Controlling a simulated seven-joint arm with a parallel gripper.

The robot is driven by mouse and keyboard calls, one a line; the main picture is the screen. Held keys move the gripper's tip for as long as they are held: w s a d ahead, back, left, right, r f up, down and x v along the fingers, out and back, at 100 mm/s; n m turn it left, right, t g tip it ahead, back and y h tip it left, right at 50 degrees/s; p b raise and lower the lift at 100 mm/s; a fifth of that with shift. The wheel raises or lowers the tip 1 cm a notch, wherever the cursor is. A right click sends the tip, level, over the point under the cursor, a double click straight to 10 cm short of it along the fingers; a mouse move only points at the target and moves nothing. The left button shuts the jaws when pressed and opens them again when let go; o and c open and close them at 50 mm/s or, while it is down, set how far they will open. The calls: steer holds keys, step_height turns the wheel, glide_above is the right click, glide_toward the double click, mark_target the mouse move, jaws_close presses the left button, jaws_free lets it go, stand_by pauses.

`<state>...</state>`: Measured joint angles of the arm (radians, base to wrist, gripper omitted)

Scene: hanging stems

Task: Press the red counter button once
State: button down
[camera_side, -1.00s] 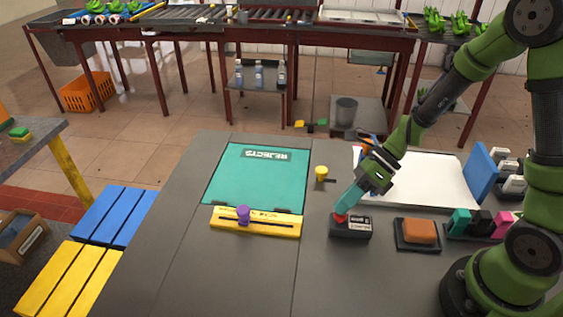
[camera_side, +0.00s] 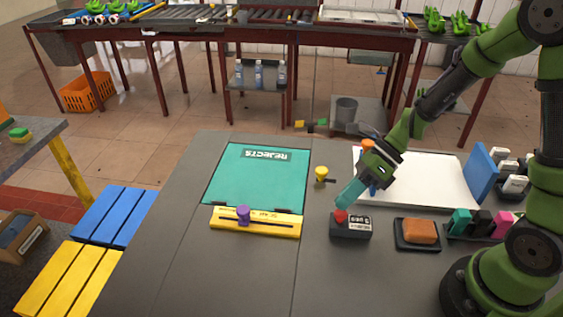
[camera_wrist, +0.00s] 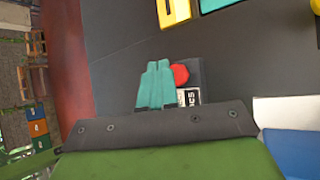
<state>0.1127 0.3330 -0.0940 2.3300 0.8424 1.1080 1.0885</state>
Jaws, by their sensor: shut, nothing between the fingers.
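The red counter button (camera_side: 340,215) sits on top of a dark counter box (camera_side: 350,230) with a small pale label, on the grey table. My gripper (camera_side: 343,203) has teal fingers, shut and empty. In the side view its tips are just above the red button, with little or no gap; I cannot tell whether they touch. In the wrist view the shut fingers (camera_wrist: 155,84) are beside the red button (camera_wrist: 180,75), which shows to their right, and they hide part of the box (camera_wrist: 193,82).
A teal REJECTS mat (camera_side: 258,180) and a yellow slider bar (camera_side: 255,222) with a purple knob lie left. A small yellow knob (camera_side: 320,174) stands behind the box. An orange block (camera_side: 420,231) in a dark tray is right. A white board (camera_side: 430,180) lies behind.

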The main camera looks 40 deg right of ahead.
steer(key=shift+r, duration=2.5)
steer(key=shift+f+n, duration=0.1)
steer(key=shift+n, duration=0.3)
steer(key=s+d+r+n+t+h, duration=0.2)
steer(key=r+n, duration=0.4)
steer(key=n, duration=0.6)
steer(key=s+d+r+n+t+h, duration=0.3)
steer(key=s+r+n+h, duration=0.2)
steer(key=n, duration=0.7)
steer(key=shift+s+r+t, duration=0.3)
steer(key=shift+r+t, duration=0.1)
steer(key=shift+r, duration=0.45)
